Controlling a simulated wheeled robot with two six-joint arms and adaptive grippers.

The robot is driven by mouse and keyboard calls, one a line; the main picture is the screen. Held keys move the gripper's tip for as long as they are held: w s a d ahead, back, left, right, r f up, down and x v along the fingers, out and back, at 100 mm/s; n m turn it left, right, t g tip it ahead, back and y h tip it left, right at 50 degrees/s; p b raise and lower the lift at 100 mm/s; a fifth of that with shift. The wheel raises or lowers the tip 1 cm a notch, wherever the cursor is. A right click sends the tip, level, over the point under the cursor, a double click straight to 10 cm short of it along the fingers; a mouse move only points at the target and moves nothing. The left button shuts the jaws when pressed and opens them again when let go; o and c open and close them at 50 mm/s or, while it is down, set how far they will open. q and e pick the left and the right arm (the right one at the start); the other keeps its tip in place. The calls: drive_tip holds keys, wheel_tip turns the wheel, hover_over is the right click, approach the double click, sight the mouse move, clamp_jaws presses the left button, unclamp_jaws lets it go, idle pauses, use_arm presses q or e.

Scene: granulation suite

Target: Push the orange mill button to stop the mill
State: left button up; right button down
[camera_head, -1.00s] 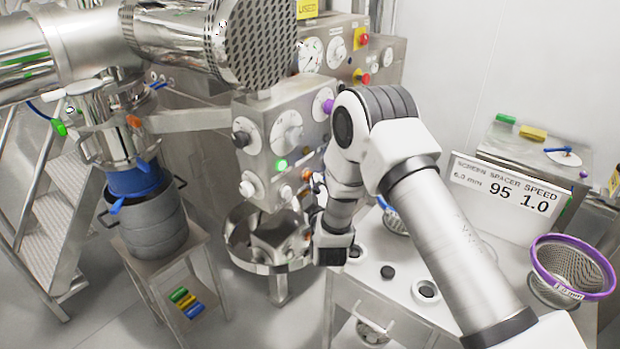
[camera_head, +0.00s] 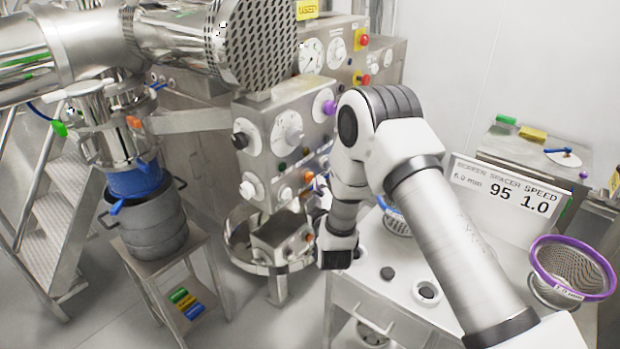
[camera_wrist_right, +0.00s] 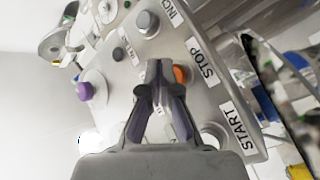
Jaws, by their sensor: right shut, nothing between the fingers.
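The orange button (camera_wrist_right: 181,74) sits beside the STOP label (camera_wrist_right: 202,62) on the grey mill panel (camera_wrist_right: 195,100) in the right wrist view. It also shows in the head view (camera_head: 308,177), low on the panel's right side. My right gripper (camera_wrist_right: 160,70) is shut and empty, its fingertips right beside the orange button in the wrist view and partly covering it. I cannot tell whether they touch it. In the head view my right gripper (camera_head: 319,186) is close to the panel. The small green lamp (camera_head: 281,167) on the panel is dark. My left gripper is not in view.
A purple knob (camera_wrist_right: 84,91) and a grey knob (camera_wrist_right: 147,23) stick out of the panel. A white table (camera_head: 390,300) stands below my right arm, with a purple-rimmed sieve (camera_head: 572,268) to the right.

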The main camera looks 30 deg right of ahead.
drive_tip(key=shift+s, duration=0.15)
drive_tip(key=s, duration=0.1)
drive_tip(key=s+d, duration=0.1)
drive_tip(key=s, duration=0.1)
drive_tip(key=s+d+p, duration=0.1)
drive_tip(key=shift+s, duration=0.35)
idle(0.9)
